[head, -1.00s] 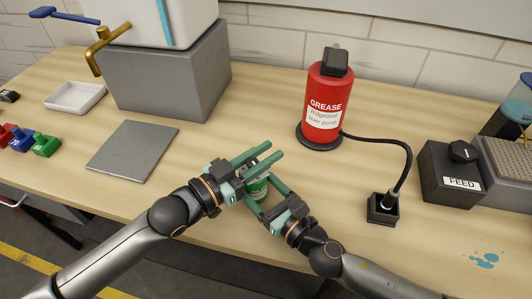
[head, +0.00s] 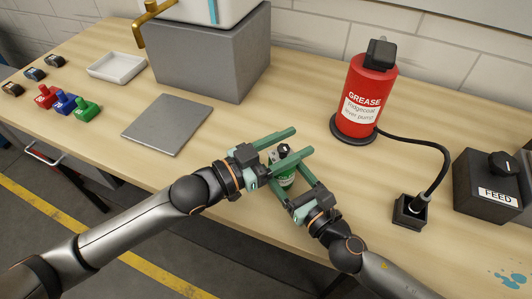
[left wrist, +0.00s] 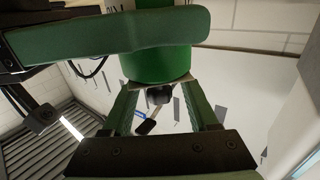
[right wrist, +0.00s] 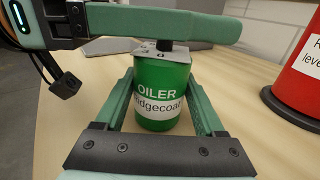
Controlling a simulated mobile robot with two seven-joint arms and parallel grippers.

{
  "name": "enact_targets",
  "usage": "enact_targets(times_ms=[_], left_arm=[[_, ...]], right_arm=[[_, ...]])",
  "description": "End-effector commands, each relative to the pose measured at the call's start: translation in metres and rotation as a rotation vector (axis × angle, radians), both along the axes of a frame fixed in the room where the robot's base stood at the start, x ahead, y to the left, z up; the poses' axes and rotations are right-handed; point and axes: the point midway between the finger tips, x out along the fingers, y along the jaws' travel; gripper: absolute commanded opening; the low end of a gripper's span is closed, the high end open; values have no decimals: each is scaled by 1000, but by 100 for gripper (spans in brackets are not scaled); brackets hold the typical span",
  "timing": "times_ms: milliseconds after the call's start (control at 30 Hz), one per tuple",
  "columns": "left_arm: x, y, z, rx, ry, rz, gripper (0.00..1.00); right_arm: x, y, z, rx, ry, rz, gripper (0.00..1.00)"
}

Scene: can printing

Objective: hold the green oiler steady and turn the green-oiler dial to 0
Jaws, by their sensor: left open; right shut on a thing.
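The green oiler (head: 284,176) is a small upright can with a white label, near the front of the bench. My right gripper (head: 287,181) is shut on its body, with a finger on either side; the can also shows in the right wrist view (right wrist: 162,85). My left gripper (head: 300,142) is open at the oiler's top, its fingers on either side of the black dial (head: 284,150). The dial appears between those fingers in the left wrist view (left wrist: 160,95). A left finger hides part of the dial plate (right wrist: 158,53) in the right wrist view, so the dial's setting cannot be read.
A red grease pump (head: 364,97) stands behind to the right, its black cable running to a socket box (head: 410,211). A FEED box (head: 490,188) is at the right. A grey plate (head: 167,124) lies left, before a grey block (head: 211,62). Colored pieces (head: 66,101) sit farther left.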

Motion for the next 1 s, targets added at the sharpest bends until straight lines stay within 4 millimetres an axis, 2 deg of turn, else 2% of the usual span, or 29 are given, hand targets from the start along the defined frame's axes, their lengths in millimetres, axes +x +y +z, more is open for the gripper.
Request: enact_targets(times_ms=[300, 500, 700, 1000], left_arm=[[-38, 51, -2, 6, 3, 0, 60], [-56, 74, -1, 3, 3, 0, 60], [-64, 84, 0, 2, 1, -2, 60], [-64, 84, 0, 0, 0, -2, 60]], right_arm=[[0, -1, -1, -1, 0, -2, 0], [1, -1, -1, -1, 0, -2, 0], [1, -1, -1, -1, 0, -2, 0], [1, -1, -1, -1, 0, -3, 0]])
